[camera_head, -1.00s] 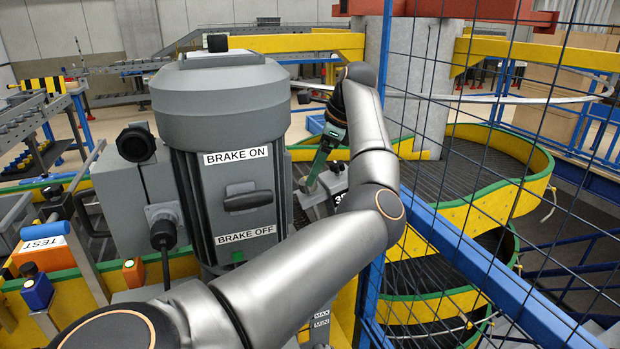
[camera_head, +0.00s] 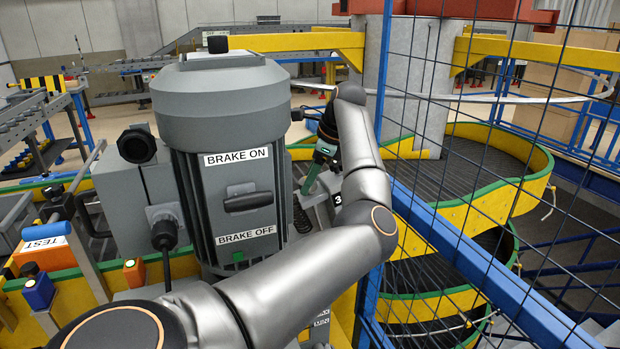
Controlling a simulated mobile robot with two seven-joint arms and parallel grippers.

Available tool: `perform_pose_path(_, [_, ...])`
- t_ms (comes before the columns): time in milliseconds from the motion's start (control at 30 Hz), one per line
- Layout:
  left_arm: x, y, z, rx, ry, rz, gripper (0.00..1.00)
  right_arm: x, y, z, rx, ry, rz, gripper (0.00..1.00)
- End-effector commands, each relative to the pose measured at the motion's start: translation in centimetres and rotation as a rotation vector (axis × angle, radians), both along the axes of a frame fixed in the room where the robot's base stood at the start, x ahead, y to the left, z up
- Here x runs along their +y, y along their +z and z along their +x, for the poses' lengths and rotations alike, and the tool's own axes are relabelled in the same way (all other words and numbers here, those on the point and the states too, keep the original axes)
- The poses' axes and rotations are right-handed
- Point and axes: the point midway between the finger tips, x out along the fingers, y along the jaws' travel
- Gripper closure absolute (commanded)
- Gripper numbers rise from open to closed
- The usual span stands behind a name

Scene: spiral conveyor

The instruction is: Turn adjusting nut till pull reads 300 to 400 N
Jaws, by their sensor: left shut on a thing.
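My left gripper (camera_head: 309,181) reaches down behind the right side of the grey motor, its green fingers pointing down and left. It is shut at the top of a dark coil spring (camera_head: 300,215), where the adjusting nut appears to be; the nut itself is hidden by the fingers and too small to make out. Only a "3" shows on the label, my forearm covers the rest, and no pull reading can be read. My right gripper is not in view.
The motor (camera_head: 222,110) with its BRAKE ON and BRAKE OFF labels and lever (camera_head: 248,202) stands close left of my arm. A blue-framed mesh fence (camera_head: 470,260) is close on the right, before the yellow spiral conveyor (camera_head: 535,190). An orange TEST box (camera_head: 45,250) is at left.

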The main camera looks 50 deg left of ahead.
Motion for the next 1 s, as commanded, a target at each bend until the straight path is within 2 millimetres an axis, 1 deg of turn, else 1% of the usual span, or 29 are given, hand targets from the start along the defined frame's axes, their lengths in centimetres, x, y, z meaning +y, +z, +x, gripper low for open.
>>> perform_pose_path(33, [0.0, 0.0, 0.0, 0.001, 0.000, -0.001, 0.62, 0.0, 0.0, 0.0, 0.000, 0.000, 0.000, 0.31])
perform_pose_path(67, [0.0, 0.0, 0.0, 0.001, 0.000, -0.001, 0.66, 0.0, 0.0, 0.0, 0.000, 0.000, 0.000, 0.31])
perform_pose_path(367, [0.0, 0.0, 0.0, 0.001, -0.001, -0.001, 0.99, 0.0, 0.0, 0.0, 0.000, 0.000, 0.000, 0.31])
perform_pose_path(467, [0.0, 0.0, 0.0, 0.001, 0.002, -0.003, 1.00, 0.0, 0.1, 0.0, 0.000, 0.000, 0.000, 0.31])
perform_pose_path(567, [0.0, 0.2, 0.0, 0.004, 0.028, -0.012, 1.00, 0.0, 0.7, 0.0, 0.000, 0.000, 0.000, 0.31])
perform_pose_path(733, [0.1, 0.4, 0.2, 0.012, 0.141, -0.046, 1.00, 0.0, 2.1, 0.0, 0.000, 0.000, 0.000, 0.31])
perform_pose_path(1000, [0.3, 0.0, 0.3, 0.022, 0.307, -0.085, 1.00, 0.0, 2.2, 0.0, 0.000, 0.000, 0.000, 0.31])
